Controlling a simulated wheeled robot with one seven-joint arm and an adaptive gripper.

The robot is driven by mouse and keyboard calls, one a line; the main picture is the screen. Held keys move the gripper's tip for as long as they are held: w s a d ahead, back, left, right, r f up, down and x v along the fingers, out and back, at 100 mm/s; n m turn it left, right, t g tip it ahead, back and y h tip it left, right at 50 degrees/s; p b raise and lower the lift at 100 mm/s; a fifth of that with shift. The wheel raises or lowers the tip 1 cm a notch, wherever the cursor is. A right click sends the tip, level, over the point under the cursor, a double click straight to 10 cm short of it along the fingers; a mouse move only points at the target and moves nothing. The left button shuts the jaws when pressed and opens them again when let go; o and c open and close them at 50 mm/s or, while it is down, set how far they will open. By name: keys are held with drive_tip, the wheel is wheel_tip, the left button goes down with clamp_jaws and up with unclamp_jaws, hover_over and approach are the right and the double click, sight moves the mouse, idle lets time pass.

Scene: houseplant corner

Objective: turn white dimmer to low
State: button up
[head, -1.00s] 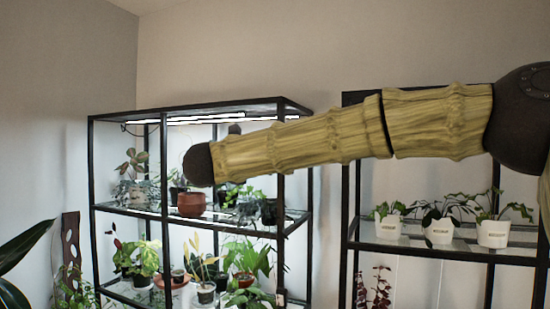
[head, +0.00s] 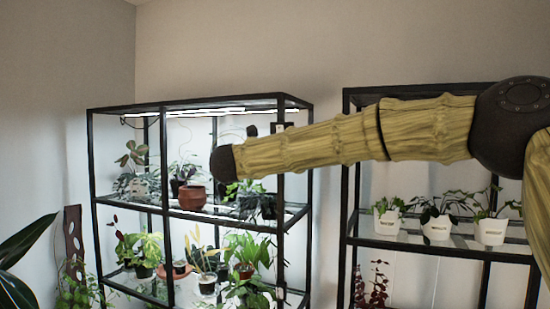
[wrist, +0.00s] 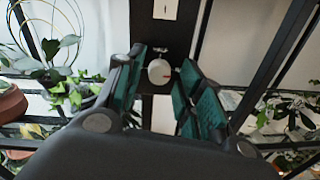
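The white dimmer (wrist: 159,72) is a small round knob with a red mark on its right side. It sits on a dark upright panel in the wrist view. My gripper (wrist: 163,76) is open, with one green-padded finger on each side of the knob. A gap shows between the knob and each finger, wider at the left. I cannot tell how deep the fingers reach along the knob. In the head view I cannot make out the knob or the fingers; my arm crosses in front of the shelf.
A white plate (wrist: 166,9) is on the panel above the knob. Black shelf posts and bars run close on both sides. A terracotta pot (head: 193,197) and several plants stand on the left rack. White pots (head: 437,228) stand on the right rack. A light strip (head: 190,113) is lit.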

clamp_jaws()
drive_tip(key=shift+f+n+b, duration=0.1)
drive_tip(key=shift+n+b, duration=0.3)
drive_tip(key=shift+b, duration=0.05)
drive_tip(key=shift+f+m+t+y+p, duration=0.15)
drive_tip(key=shift+m+y+p, duration=0.3)
drive_tip(key=shift+m+p, duration=5.6)
drive_tip(key=shift+m+t+y+p, duration=0.2)
drive_tip(key=shift+m+y, duration=0.25)
drive_tip(key=shift+m, duration=11.3)
